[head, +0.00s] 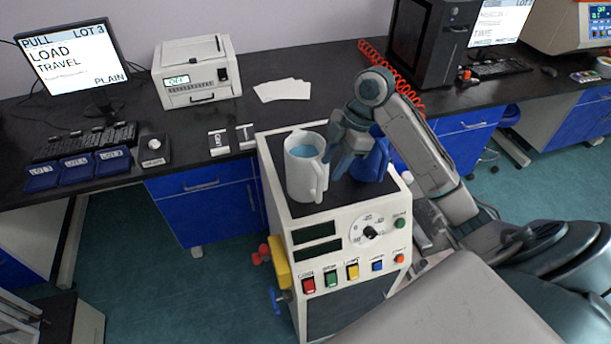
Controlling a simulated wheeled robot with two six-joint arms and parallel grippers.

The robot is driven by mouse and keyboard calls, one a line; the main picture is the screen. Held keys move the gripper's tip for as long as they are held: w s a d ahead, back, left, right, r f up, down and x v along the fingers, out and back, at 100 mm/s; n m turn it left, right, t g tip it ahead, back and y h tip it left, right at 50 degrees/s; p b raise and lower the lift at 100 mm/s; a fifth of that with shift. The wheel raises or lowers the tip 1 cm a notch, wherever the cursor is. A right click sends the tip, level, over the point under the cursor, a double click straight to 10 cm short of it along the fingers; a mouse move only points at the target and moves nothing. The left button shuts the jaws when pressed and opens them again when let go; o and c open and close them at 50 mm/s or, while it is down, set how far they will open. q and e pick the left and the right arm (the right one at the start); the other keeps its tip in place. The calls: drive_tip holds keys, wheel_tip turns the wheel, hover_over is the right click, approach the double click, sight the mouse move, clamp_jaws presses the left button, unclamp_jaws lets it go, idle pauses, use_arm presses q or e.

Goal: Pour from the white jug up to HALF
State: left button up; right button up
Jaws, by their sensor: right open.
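The white jug (301,172) stands upright on the dark top of the white machine (303,211), with blue liquid visible inside its open mouth. Its handle is on the right front side. My right gripper (342,172) is open and points down just right of the jug. I cannot tell whether it touches the jug. A blue vessel (371,165) stands on the same top behind and to the right of this gripper, partly hidden by my arm. No HALF mark can be made out. My left gripper is out of view.
The machine's front has a dial (369,233) and several coloured switches. Behind it, the black bench (330,77) holds a white printer-like box (196,72), paper sheets (283,90) and a monitor (68,62). A red coiled hose (397,77) hangs behind my right arm.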

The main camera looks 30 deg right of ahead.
sight(307, 172)
drive_tip(key=b+x, duration=0.2)
drive_tip(key=x, duration=0.4)
drive_tip(key=shift+f, duration=0.2)
drive_tip(key=shift+a, duration=0.1)
clamp_jaws()
idle(1.0)
drive_tip(key=shift+w+r, duration=0.1)
